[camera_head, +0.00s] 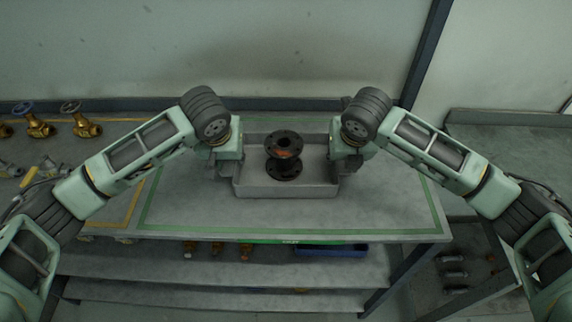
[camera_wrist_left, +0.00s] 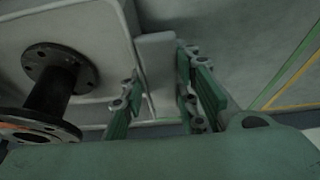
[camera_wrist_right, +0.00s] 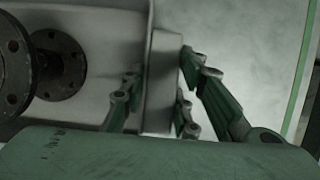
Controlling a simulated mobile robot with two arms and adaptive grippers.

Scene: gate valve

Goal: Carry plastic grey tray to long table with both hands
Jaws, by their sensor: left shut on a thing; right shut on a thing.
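The grey plastic tray (camera_head: 287,191) is on or just above the long grey table (camera_head: 385,215); I cannot tell if it touches. A dark flanged valve part (camera_head: 284,160) with an orange-brown patch stands upright inside the tray. My left gripper (camera_head: 232,168) is shut on the tray's left side; the left wrist view shows its green fingers (camera_wrist_left: 155,100) on both sides of the tray wall (camera_wrist_left: 157,65). My right gripper (camera_head: 340,168) is shut on the tray's right side; in the right wrist view its fingers (camera_wrist_right: 160,100) straddle the wall (camera_wrist_right: 163,75).
Brass valves (camera_head: 80,120) stand on the table at the left. A lower shelf (camera_head: 200,268) holds small brass parts and a blue bin (camera_head: 330,250). A wall (camera_head: 290,50) rises behind the table. Another table (camera_head: 505,150) is at the right. The tabletop right of the tray is clear.

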